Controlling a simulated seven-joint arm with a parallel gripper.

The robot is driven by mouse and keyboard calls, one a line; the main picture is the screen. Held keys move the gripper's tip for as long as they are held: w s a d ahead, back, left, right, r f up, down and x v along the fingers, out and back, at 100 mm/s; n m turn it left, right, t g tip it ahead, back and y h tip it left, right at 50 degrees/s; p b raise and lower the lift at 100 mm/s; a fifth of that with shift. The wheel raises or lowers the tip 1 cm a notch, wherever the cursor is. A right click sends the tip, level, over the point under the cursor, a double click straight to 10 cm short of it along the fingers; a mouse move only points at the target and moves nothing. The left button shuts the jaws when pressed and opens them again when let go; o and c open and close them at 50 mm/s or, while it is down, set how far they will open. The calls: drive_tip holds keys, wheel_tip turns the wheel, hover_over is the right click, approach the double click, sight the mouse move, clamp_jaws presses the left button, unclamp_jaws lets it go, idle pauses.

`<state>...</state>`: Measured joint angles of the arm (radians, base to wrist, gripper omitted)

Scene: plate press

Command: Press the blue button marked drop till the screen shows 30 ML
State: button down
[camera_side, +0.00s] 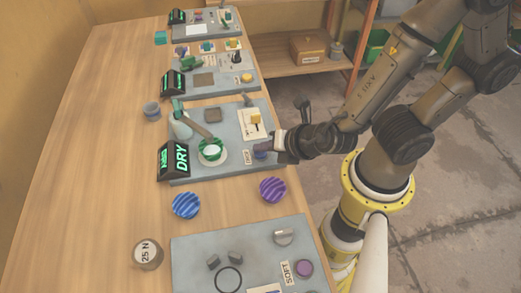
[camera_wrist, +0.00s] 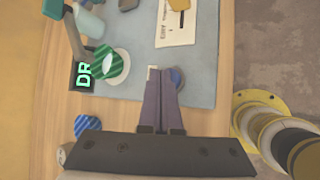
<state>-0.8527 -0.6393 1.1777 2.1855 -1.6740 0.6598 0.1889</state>
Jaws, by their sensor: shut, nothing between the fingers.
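The blue button (camera_side: 260,155) sits near the right edge of a grey plate, beside a small white label (camera_side: 247,157). In the wrist view the button (camera_wrist: 178,77) is partly hidden behind the fingertips. My gripper (camera_side: 270,143) is shut and empty, its tips (camera_wrist: 163,72) at the button; I cannot tell whether they touch it. The screen (camera_side: 174,160) stands at the plate's left front and reads DRY in green. A green striped cup (camera_side: 210,149) stands on a white disc under a curved spout arm (camera_side: 196,124); it also shows in the wrist view (camera_wrist: 106,65).
The grey plate (camera_side: 220,172) also holds a paper card (camera_side: 251,123) with a yellow block. A blue striped ball (camera_side: 186,205) and a purple one (camera_side: 273,189) lie in front. A 25 N weight (camera_side: 147,254) and another plate (camera_side: 205,250) are nearer. Bare table lies left.

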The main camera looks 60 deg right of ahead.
sight(264, 155)
drive_tip(key=shift+f, duration=0.2)
idle(0.3)
drive_tip(key=shift+r, duration=0.8)
drive_tip(key=shift+r, duration=2.5)
drive_tip(key=shift+d, duration=0.1)
